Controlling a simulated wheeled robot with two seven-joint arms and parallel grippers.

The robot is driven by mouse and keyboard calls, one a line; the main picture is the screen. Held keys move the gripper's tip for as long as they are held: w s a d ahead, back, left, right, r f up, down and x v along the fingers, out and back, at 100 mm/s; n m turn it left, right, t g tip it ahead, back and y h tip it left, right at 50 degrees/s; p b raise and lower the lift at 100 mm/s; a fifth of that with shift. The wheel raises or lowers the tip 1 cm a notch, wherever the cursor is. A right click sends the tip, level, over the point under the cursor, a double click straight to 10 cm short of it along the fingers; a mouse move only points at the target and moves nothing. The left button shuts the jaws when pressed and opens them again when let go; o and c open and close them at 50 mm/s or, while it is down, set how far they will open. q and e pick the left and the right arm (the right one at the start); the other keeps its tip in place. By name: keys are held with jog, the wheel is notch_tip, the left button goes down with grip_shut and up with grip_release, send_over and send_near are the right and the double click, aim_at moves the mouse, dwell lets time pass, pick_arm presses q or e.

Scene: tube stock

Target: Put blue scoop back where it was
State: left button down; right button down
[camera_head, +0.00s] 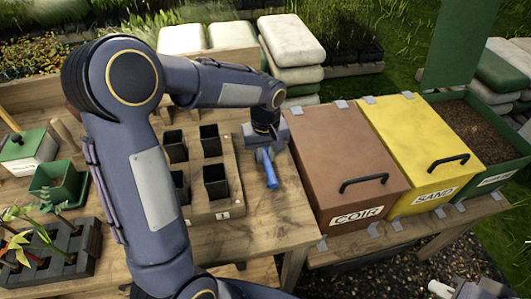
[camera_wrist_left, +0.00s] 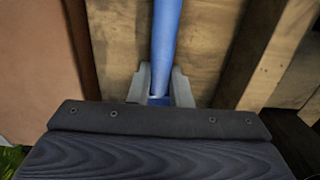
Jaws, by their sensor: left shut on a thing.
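The blue scoop (camera_head: 269,172) is over the right part of the wooden table, between the black pots and the brown box. Its handle (camera_wrist_left: 167,40) runs straight up in the left wrist view, above bare wood. My left gripper (camera_head: 263,151) is shut on the scoop's handle; the grey fingers (camera_wrist_left: 160,88) sit on either side of it. The rest of the scoop is hidden by the gripper. I cannot tell whether the scoop touches the table. Part of my right gripper (camera_head: 458,289) shows at the bottom right edge; its fingers are not clear.
A tray with several black pots (camera_head: 215,180) is left of the scoop. The brown COIR box (camera_head: 340,150) and yellow SAND box (camera_head: 415,140) stand shut on the right. A green box (camera_head: 485,130) holds soil. A dark planter (camera_head: 50,250) is at left.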

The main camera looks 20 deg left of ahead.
aim_at(266, 155)
pick_arm(q)
jog(key=shift+f, duration=0.1)
jog(key=c, duration=1.3)
grip_release()
jog(key=shift+c, duration=0.2)
notch_tip(266, 155, up, 12)
